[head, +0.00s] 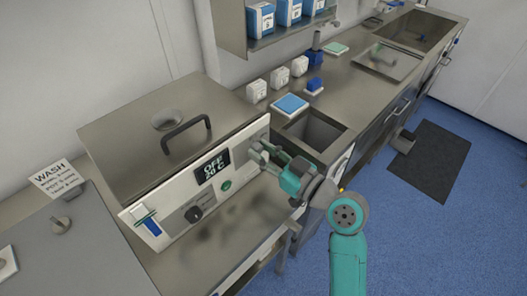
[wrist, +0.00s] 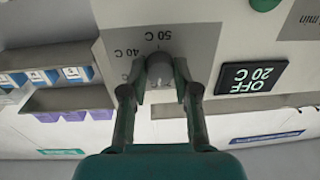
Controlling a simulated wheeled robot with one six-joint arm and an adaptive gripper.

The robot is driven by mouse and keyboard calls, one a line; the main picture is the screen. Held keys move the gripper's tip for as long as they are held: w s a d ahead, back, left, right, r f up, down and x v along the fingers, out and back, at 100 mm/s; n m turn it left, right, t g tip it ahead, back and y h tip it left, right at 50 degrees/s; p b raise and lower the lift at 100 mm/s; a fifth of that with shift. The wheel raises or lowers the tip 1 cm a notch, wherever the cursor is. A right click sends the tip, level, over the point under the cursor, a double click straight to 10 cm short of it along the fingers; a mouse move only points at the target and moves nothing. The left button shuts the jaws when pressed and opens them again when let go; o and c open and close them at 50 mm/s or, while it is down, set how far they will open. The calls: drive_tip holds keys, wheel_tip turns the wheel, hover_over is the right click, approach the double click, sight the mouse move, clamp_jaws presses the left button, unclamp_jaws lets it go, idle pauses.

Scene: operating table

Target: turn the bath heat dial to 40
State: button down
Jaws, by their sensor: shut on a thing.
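The bath (head: 150,120) is a steel box with a lidded top and a white front panel. Its display (head: 212,165) reads OFF, 20 C; it also shows upside down in the wrist view (wrist: 251,77). My gripper (head: 264,153) is at the right end of the panel. In the wrist view my gripper (wrist: 161,86) has its two fingers shut on the grey heat dial (wrist: 159,68), one on each side. Upside-down marks 50 C and 40 C show beside the dial. The fingers hide part of the dial, and I cannot tell its pointer's position.
A black knob (head: 194,214), a green button (head: 226,185) and a blue lever switch (head: 148,224) are also on the panel. A WASH sign (head: 57,178) stands at the left. A counter with a sink (head: 315,131) and small boxes lies beyond the bath.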

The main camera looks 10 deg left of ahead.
drive_tip(key=m, duration=0.5)
drive_tip(key=shift+m, duration=0.3)
drive_tip(key=m, duration=0.5)
drive_tip(key=shift+f+m+t, duration=0.1)
drive_tip(key=shift+m+t, duration=0.2)
drive_tip(key=shift+t, duration=0.1)
drive_tip(key=m, duration=0.5)
drive_tip(key=shift+m, duration=0.4)
drive_tip(key=m, duration=0.5)
drive_tip(key=shift+f+h, duration=0.1)
drive_tip(key=shift+h, duration=0.3)
drive_tip(key=c, duration=0.9)
unclamp_jaws()
drive_tip(key=shift+o, duration=0.2)
drive_tip(key=v, duration=1.2)
drive_tip(key=shift+f, duration=0.2)
